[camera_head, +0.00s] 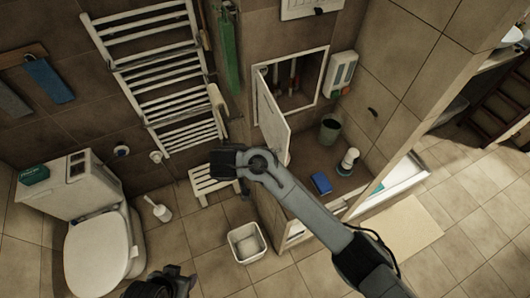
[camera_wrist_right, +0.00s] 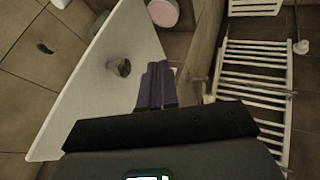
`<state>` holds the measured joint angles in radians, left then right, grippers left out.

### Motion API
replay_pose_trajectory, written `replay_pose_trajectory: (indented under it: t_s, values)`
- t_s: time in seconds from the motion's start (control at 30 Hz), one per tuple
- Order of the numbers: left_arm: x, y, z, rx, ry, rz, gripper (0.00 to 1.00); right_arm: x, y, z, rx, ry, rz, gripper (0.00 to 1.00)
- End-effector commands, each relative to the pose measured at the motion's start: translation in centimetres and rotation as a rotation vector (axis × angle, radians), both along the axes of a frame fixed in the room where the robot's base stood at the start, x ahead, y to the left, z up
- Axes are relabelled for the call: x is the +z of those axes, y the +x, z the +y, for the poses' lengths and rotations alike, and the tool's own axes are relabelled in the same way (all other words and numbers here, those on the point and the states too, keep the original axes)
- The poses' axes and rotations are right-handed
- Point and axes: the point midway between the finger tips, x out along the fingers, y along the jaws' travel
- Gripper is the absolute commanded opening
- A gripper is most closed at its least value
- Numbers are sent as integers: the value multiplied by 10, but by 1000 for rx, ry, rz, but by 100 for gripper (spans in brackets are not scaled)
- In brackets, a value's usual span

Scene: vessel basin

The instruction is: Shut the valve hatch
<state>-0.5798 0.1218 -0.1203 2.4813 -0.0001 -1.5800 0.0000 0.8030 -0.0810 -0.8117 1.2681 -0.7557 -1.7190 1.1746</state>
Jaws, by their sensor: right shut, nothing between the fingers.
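The valve hatch (camera_head: 271,112) is a white door standing open, swung out from the left side of a square wall recess. Valves and pipes (camera_head: 293,73) show inside the recess. In the right wrist view the hatch (camera_wrist_right: 85,85) fills the left side, with a dark knob (camera_wrist_right: 119,67) on its face. My right gripper (camera_head: 226,162) is in front of the hatch's lower edge in the head view; its fingers (camera_wrist_right: 157,75) are shut and empty, beside the hatch panel. I cannot tell whether they touch it. My left gripper (camera_head: 168,283) is at the bottom edge, partly cut off.
A small stool (camera_head: 212,183), a bin (camera_head: 247,243) and a toilet (camera_head: 98,250) stand below. A ledge holds a cup (camera_head: 329,130) and a blue sponge (camera_head: 320,183).

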Motion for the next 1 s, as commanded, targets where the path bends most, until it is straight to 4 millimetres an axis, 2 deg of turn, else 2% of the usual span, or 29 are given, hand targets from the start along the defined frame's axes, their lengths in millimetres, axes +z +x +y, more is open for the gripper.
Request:
replay_pose_trajectory:
  t_s: [0.03, 0.1, 0.33, 0.8, 1.0]
  values:
    - [8, 0, 0, 0, 0, 2, 54, 6, 4, -9, -3, -2, 0, 0]
    - [13, 0, 0, -1, 2, 2, 54, 5, 7, -17, -2, -1, 0, 0]
    - [20, 0, 0, -1, 1, 1, 54, 3, 14, -33, 0, 1, -1, 0]
    - [19, 0, 0, 2, -1, 1, 54, 2, 15, -35, 1, 1, -1, 0]
    - [7, 0, -1, 4, -4, 1, 54, -1, 24, -30, 44, 2, -3, 0]
